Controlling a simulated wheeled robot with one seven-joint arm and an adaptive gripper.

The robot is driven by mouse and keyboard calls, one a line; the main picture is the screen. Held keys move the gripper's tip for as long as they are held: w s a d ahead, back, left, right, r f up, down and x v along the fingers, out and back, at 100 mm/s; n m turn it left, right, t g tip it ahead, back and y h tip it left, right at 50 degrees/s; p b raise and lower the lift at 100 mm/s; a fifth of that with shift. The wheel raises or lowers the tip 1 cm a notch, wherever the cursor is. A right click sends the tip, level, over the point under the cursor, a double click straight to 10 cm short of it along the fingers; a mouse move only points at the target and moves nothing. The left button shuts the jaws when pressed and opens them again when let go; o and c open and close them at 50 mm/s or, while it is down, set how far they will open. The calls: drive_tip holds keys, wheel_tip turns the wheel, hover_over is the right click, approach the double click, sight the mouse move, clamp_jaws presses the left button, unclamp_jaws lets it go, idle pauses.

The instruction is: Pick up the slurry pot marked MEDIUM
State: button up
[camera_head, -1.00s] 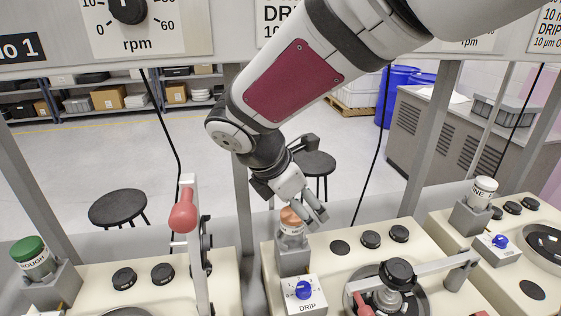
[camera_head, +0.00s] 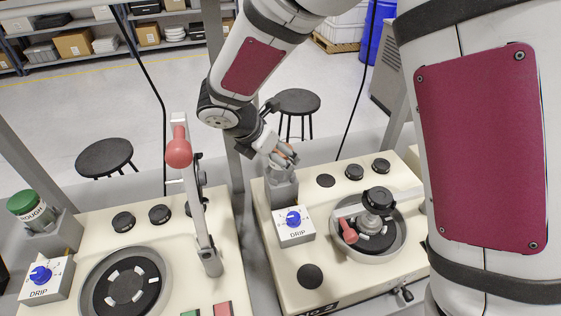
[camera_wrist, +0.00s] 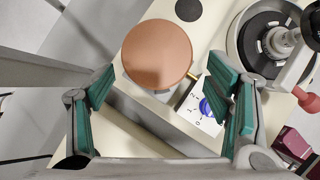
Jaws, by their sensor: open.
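A pot with a copper-orange lid sits upright in the grey holder (camera_head: 282,188) on the middle machine. Its lid (camera_wrist: 157,53) fills the upper middle of the wrist view; its label is hidden, so I cannot read MEDIUM on it. My gripper (camera_head: 282,155) is at this pot and covers most of it in the head view. In the wrist view my gripper (camera_wrist: 162,78) is open, with a green-padded finger on each side, and the lid lies between and just beyond the fingertips. I see no finger touching it.
A green-lidded pot (camera_head: 34,212) marked with letters ending OUGH stands in a holder at left. A DRIP box with a blue knob (camera_head: 293,218) is in front of the middle holder. A red-knobbed lever (camera_head: 179,153) rises left of my gripper. A polishing arm (camera_head: 377,205) is at right.

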drive_tip(key=shift+p+x, duration=0.45)
drive_tip(key=shift+x, duration=1.85)
drive_tip(key=shift+w+a, duration=0.1)
drive_tip(key=shift+w, duration=0.05)
drive_tip(key=c, duration=1.4)
